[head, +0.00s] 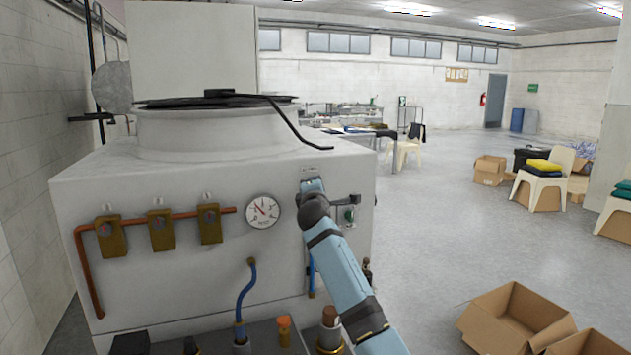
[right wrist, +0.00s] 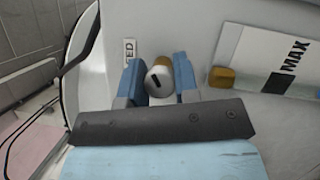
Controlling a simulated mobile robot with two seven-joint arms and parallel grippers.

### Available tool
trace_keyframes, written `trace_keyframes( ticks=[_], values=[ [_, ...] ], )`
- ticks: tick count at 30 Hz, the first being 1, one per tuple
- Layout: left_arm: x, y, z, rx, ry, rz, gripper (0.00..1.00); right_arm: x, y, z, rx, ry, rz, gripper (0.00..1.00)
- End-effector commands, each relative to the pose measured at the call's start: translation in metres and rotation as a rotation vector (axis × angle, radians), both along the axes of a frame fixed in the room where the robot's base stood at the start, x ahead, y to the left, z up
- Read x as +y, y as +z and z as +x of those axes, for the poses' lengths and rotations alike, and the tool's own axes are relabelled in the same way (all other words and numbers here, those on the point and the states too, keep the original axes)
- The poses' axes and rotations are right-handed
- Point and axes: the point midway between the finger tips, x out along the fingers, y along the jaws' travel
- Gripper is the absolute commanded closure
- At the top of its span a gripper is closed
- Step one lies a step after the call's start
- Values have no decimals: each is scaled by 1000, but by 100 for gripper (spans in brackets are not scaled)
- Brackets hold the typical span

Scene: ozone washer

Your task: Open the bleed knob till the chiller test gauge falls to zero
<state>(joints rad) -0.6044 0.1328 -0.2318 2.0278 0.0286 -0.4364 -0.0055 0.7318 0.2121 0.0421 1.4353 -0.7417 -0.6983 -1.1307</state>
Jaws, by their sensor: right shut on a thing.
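The bleed knob (right wrist: 160,80) is a round grey knob with a dark line on its face and a brass-coloured part behind it. In the right wrist view, my right gripper (right wrist: 158,78) has one blue finger on each side of the knob and is shut on it. A label ending in "ED" (right wrist: 129,53) is beside it. In the head view, my right gripper (head: 312,186) is against the machine's front panel and hides the knob. The round white gauge (head: 262,210) is left of it, its needle pointing up and left, its figures too small to read. My left gripper is not in view.
Several brass valves (head: 160,229) on a copper pipe (head: 84,262) sit left of the gauge. A blue hose (head: 246,292) rises below it. A "MAX" plate (right wrist: 262,58) shows in the right wrist view. Open cardboard boxes (head: 515,318) lie on the floor; the floor beyond is mostly clear.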

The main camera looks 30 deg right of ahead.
Motion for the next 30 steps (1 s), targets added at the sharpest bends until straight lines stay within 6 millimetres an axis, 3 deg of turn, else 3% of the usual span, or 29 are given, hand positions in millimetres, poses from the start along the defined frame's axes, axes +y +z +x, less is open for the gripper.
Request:
trace_keyframes(
  ticks=[18,30],
  values=[
    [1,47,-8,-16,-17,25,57,1,3,0,-132,0,566,95],
    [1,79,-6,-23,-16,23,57,1,0,0,-195,-1,822,95]
  ],
)
